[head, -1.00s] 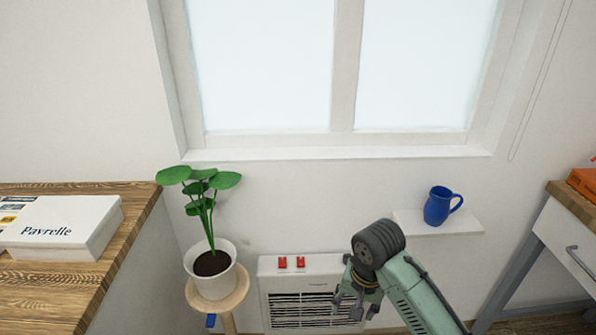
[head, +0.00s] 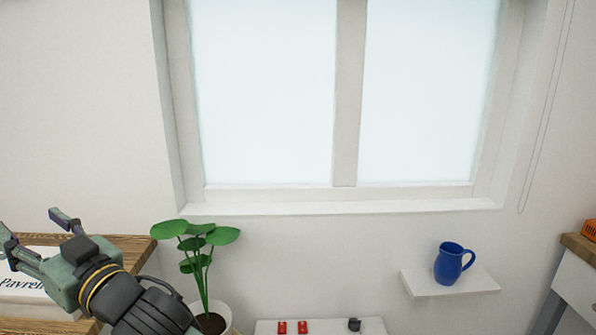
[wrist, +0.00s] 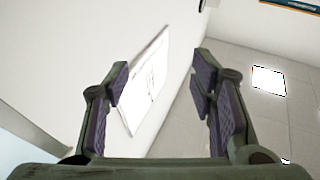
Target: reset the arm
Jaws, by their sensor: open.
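My gripper (head: 32,228) is at the lower left of the head view, in front of the wooden counter and a white box with printed lettering. Its two fingers are spread apart. In the wrist view the gripper (wrist: 160,82) is open with nothing between the purple-padded fingertips. Beyond them the wrist view shows a pale wall with a white panel (wrist: 147,85) and a tiled ceiling with a bright light (wrist: 269,81). My dark wrist and forearm run off the bottom edge of the head view.
A potted plant (head: 205,262) stands just right of my arm. A white heater (head: 318,327) with two red switches and a dark knob is below the window. A blue mug (head: 452,264) sits on a small wall shelf (head: 425,287). The wooden counter (head: 137,250) is at left.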

